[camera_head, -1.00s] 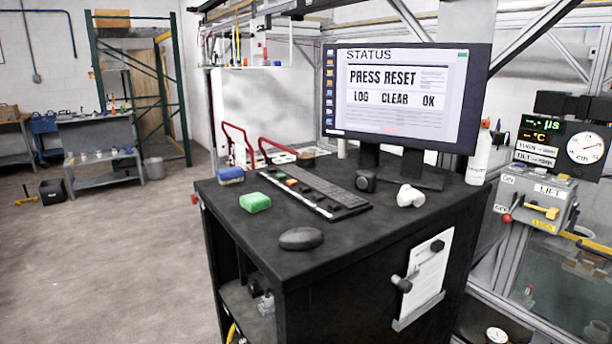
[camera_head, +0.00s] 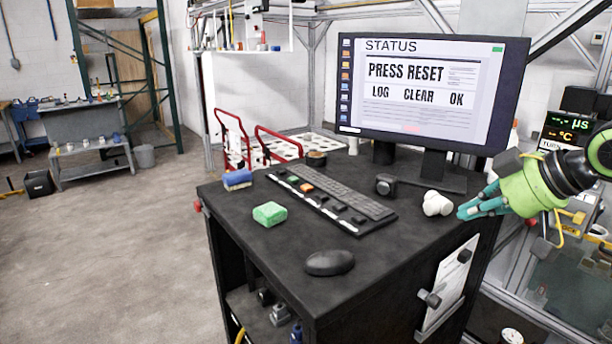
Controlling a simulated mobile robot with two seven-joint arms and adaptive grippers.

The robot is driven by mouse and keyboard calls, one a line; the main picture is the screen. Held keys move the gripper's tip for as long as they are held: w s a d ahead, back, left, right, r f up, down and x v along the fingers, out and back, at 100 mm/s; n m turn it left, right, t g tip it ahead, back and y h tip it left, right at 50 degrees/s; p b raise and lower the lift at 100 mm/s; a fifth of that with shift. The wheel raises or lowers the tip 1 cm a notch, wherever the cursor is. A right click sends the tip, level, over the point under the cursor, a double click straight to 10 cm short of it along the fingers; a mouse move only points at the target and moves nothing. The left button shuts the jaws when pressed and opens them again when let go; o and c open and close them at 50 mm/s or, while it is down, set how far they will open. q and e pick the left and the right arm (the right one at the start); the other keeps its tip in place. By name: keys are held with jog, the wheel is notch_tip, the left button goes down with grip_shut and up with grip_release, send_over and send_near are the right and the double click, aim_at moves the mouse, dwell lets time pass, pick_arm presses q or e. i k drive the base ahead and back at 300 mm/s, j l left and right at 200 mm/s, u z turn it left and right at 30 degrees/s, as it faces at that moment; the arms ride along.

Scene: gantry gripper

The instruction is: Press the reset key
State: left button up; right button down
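The black keyboard (camera_head: 350,196) lies on the dark desk top (camera_head: 230,215). A row of larger keys runs along its near-left side, with a green key (camera_head: 293,180) and an orange key (camera_head: 306,187) among several dark ones. Labels on the keys are too small to read. The monitor (camera_head: 432,92) shows "PRESS RESET" above "LOG", "CLEAR" and "OK". My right gripper (camera_head: 462,213) has teal fingers and hangs at the desk's right edge, right of the keyboard and apart from it. Its finger opening cannot be made out. My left gripper is not in view.
A white fitting (camera_head: 437,203) lies just left of my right gripper.

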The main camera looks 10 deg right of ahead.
aim_at(323, 196)
jog(key=i+j, duration=0.8)
jog(key=i, duration=0.1)
